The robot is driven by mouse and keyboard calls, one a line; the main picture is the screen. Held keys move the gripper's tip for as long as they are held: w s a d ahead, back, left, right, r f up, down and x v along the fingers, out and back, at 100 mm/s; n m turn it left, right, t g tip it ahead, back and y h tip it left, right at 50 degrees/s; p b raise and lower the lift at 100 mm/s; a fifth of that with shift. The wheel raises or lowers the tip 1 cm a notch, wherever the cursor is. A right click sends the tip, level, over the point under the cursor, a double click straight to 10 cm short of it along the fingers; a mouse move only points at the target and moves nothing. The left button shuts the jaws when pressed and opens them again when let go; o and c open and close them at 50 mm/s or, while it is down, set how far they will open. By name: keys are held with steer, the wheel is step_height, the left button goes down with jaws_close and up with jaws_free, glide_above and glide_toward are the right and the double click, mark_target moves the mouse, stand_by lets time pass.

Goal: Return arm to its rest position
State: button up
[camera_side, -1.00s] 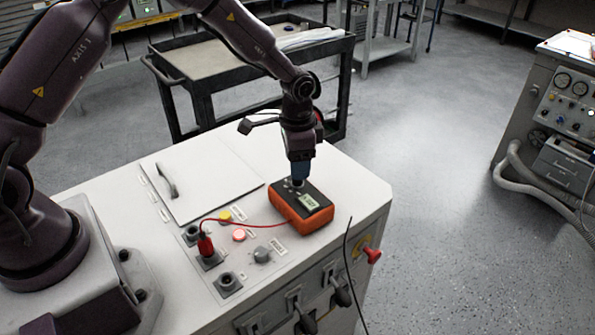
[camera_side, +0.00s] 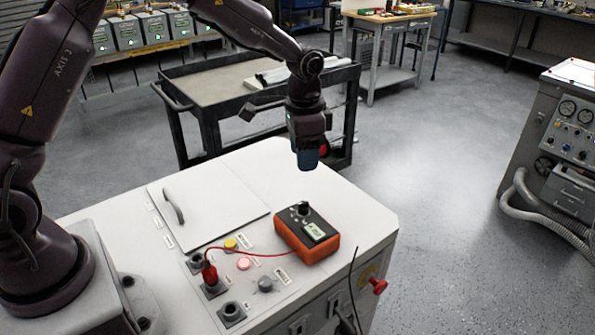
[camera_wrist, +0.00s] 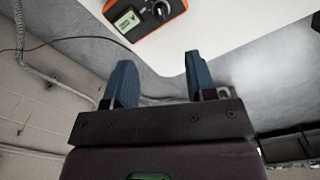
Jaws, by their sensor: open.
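My gripper (camera_side: 307,158) hangs above the white cabinet top, just behind and apart from the orange meter. In the wrist view its two blue fingers (camera_wrist: 160,82) are spread with nothing between them. The orange multimeter (camera_side: 307,240) lies on the cabinet top with its black dial and small display facing up. It also shows at the top of the wrist view (camera_wrist: 171,13). A red plug (camera_side: 209,273) stands in a socket on the panel, and a red lead (camera_side: 250,253) runs from it to the meter.
The white cabinet (camera_side: 360,218) has a handled lid (camera_side: 208,205), a yellow button, a lit red button and a grey knob. A black wire (camera_side: 352,285) hangs by its front edge. A black cart (camera_side: 215,125) stands behind. The air around my gripper is clear.

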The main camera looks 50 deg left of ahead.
steer(key=s+r+n+t, duration=0.2)
steer(key=s+r, duration=0.6)
steer(key=s, duration=0.4)
steer(key=s+r+n+t, duration=0.3)
steer(key=s+r, duration=0.5)
steer(key=s, duration=0.5)
steer(key=shift+s+a+r+t, duration=0.15)
steer(key=shift+s+r+t, duration=0.15)
steer(key=shift+r, duration=0.05)
